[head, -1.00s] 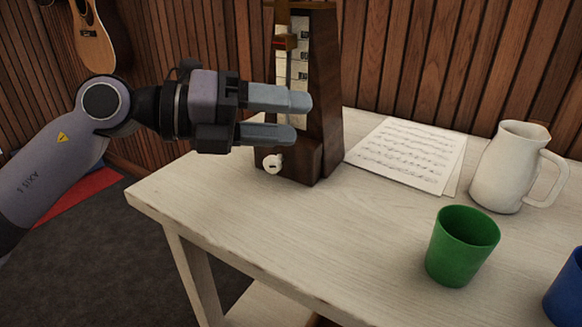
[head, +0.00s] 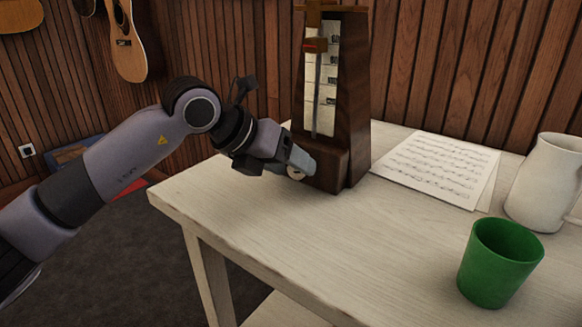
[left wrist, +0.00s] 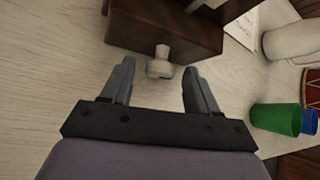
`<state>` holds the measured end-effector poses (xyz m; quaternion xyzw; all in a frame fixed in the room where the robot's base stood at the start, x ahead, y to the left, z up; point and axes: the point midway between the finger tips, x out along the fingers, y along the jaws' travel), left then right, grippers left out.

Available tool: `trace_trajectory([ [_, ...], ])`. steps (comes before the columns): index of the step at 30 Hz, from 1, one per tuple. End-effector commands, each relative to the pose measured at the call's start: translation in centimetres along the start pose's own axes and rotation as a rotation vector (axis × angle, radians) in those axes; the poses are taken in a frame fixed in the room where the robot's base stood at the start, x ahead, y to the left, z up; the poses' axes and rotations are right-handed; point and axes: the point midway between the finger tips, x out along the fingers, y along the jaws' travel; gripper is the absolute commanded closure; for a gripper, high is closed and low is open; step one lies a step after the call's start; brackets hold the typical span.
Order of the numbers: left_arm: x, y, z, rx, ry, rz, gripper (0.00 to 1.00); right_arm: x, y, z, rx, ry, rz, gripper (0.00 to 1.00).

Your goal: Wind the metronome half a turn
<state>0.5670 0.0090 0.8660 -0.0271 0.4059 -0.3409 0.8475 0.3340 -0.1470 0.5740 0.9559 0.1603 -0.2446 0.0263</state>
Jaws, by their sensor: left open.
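The dark wooden metronome (head: 356,110) stands upright near the far left part of the table, its pale scale and pendulum facing left of me. Its white winding key (head: 296,173) sticks out low on its front and is mostly covered by my left gripper (head: 302,165). In the left wrist view the key (left wrist: 160,66) lies between and just beyond the fingertips of the left gripper (left wrist: 158,78), with a gap on both sides. The metronome base (left wrist: 165,28) is beyond it. The left gripper is open and empty. My right gripper is not in view.
The pale wooden table (head: 370,255) is clear in front of the metronome. Sheet music (head: 437,168) lies to its right, then a white jug (head: 545,182) and a green cup (head: 499,264). A blue cup (left wrist: 309,122) and a drum (left wrist: 312,88) show in the left wrist view.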

Motion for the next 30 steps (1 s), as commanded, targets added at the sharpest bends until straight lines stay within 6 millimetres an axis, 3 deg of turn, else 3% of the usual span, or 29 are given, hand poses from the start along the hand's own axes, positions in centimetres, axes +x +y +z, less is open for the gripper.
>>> trace_trajectory([
  [11, 0.95, -0.01, -0.02, 0.0, 0.0, 0.0, 0.4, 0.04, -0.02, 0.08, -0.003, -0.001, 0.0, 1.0],
  [16, 0.93, -0.01, -0.03, 0.0, 0.0, -0.001, 0.92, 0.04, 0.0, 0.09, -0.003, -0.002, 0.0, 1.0],
  [17, 0.93, -0.02, -0.02, 0.0, 0.0, -0.001, 0.95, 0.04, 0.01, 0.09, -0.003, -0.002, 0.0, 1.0],
  [30, 0.98, -0.18, -0.07, 0.066, 0.0, 0.063, 0.95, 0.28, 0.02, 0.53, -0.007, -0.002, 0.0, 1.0],
])
